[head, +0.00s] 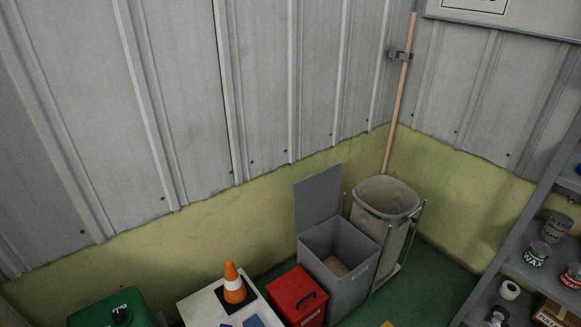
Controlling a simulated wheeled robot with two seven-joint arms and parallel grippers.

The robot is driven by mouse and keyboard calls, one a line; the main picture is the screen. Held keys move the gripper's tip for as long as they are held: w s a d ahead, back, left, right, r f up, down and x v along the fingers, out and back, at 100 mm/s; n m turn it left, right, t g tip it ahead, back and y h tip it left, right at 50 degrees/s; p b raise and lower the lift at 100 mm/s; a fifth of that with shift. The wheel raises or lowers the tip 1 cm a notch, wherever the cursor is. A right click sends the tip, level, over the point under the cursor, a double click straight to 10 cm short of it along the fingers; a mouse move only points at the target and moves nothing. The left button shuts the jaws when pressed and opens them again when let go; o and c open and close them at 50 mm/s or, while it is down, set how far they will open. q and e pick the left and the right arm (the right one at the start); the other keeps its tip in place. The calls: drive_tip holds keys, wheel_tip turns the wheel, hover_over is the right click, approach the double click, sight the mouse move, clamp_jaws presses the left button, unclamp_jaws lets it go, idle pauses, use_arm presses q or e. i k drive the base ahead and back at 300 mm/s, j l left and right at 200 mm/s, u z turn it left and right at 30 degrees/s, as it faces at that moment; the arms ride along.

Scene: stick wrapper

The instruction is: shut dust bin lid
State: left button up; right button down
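A grey square dust bin (345,284) stands on the green floor near the wall in the head view. Its flat grey lid (318,196) is open and stands nearly upright at the bin's back edge. The inside of the bin shows, with a brownish bottom. Neither of my grippers is in the head view.
A white-topped surface (200,310) with an orange cone (233,284) is further left. A grey round basket (385,198) in a frame stands behind right. A shelf (530,268) with cans is at right.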

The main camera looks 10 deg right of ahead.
sight(316, 196)
drive_tip(key=i+l+u, duration=0.1)
drive_tip(key=l+u, duration=0.15)
drive_tip(key=u, duration=0.2)
drive_tip(key=i+l+u, duration=0.1)
drive_tip(key=l+u, duration=0.15)
drive_tip(key=u, duration=0.2)
drive_tip(key=l+u, duration=0.3)
drive_tip(key=u, duration=0.2)
